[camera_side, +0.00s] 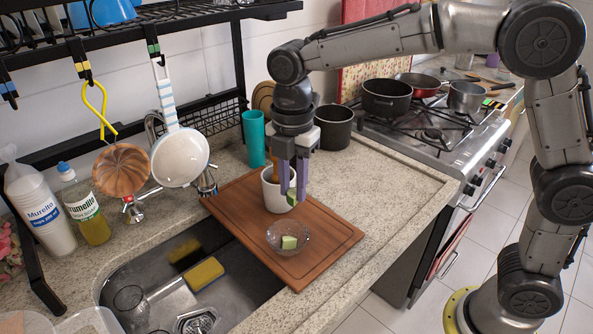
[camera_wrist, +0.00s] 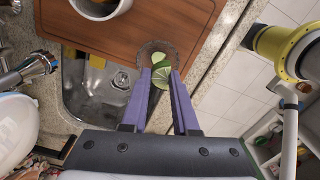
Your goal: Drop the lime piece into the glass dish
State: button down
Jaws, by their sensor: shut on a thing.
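My gripper (camera_side: 290,198) points down with its purple fingers shut on a green lime piece (camera_side: 292,198). It holds the piece above the board, up and behind the glass dish in the side view. The clear glass dish (camera_side: 272,238) stands on the wooden board and has another pale green lime piece (camera_side: 289,242) in it. In the wrist view the held lime piece (camera_wrist: 161,78) is between the fingertips (camera_wrist: 161,72). The dish (camera_wrist: 146,48) with its lime piece (camera_wrist: 159,60) shows just beyond them; the fingers and held piece hide part of it.
A white mortar (camera_side: 276,198) with a wooden pestle stands on the cutting board (camera_side: 333,236), close behind my fingers. A teal cup (camera_side: 254,138) and a dark pot (camera_side: 334,126) stand behind. The sink (camera_side: 225,292) is front left. The board's right end is clear.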

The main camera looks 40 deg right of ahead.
aim_at(293, 191)
jog(key=shift+f, duration=1.45)
jog(key=c, duration=0.6)
grip_release()
jog(key=shift+r, duration=0.1)
notch_tip(293, 191, up, 14)
